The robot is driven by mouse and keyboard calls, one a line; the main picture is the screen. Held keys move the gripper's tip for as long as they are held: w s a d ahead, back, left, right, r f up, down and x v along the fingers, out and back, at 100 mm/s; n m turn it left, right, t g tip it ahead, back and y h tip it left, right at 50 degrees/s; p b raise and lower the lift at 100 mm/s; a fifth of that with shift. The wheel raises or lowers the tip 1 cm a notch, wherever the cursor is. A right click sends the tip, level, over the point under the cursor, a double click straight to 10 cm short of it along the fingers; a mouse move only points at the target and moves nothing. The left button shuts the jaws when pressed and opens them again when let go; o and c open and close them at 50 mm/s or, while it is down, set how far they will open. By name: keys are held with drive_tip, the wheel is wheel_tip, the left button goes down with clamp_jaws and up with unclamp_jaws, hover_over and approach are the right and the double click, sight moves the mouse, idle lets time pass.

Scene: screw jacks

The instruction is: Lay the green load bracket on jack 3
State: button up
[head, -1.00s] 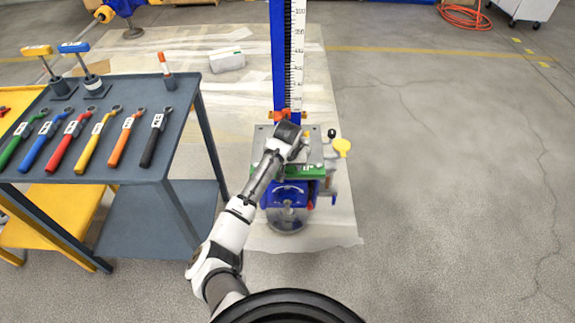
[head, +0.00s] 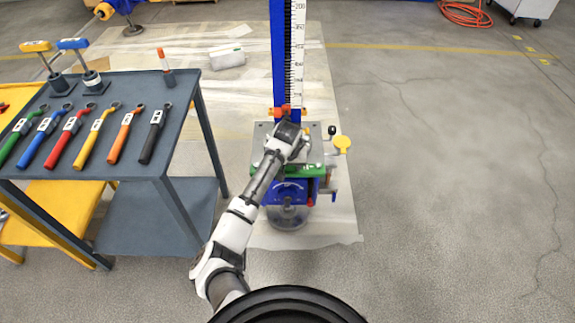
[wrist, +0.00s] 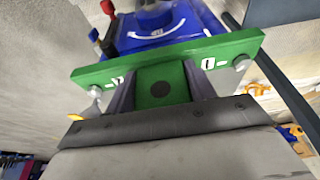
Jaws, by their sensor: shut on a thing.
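In the head view the bracket (head: 316,171) shows partly behind my wrist, at the front of a blue jack (head: 288,192) with a grey top plate (head: 262,134). The jack's blue body also shows just beyond the bracket in the wrist view (wrist: 155,28). I cannot tell whether the bracket touches the jack, and no jack number is readable.
A tall blue post with a white scale (head: 298,60) rises behind the jack. A yellow paddle (head: 342,143) sticks out at its right. A dark tool table (head: 128,88) with several coloured wrenches stands at left.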

drive_tip(key=o, duration=1.3)
drive_tip(key=shift+c, duration=0.2)
drive_tip(key=shift+s, duration=0.1)
